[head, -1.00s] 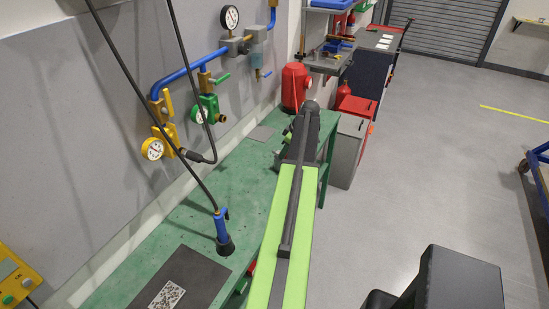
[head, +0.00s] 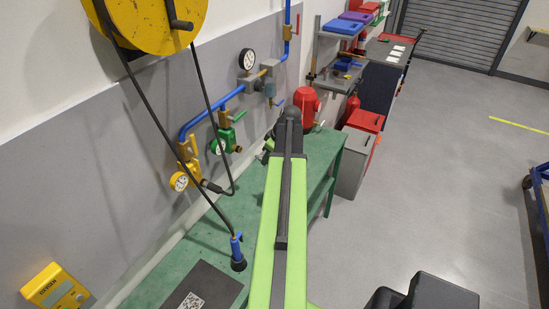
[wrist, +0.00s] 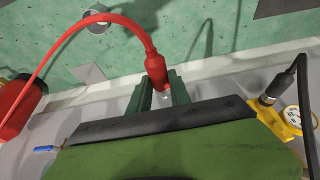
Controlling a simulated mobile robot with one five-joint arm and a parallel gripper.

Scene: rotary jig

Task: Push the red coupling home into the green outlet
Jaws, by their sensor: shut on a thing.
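The red coupling (wrist: 152,62) is on the end of a red hose in the wrist view. My gripper (wrist: 158,94) is shut on it, with its dark green fingers on either side. The green outlet (head: 224,141) is on the wall in the head view, left of my arm's far end, with a green lever above it. It cannot be made out in the wrist view, where my gripper's body covers the lower middle. In the head view my arm hides the gripper and coupling. I cannot tell the gap between coupling and outlet.
The yellow outlet (head: 187,172) with a gauge has a black hose near it; it also shows in the wrist view (wrist: 276,118). A blue tool (head: 237,249) is on the green bench (head: 184,261). A red vessel (head: 307,101) is beyond my arm.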

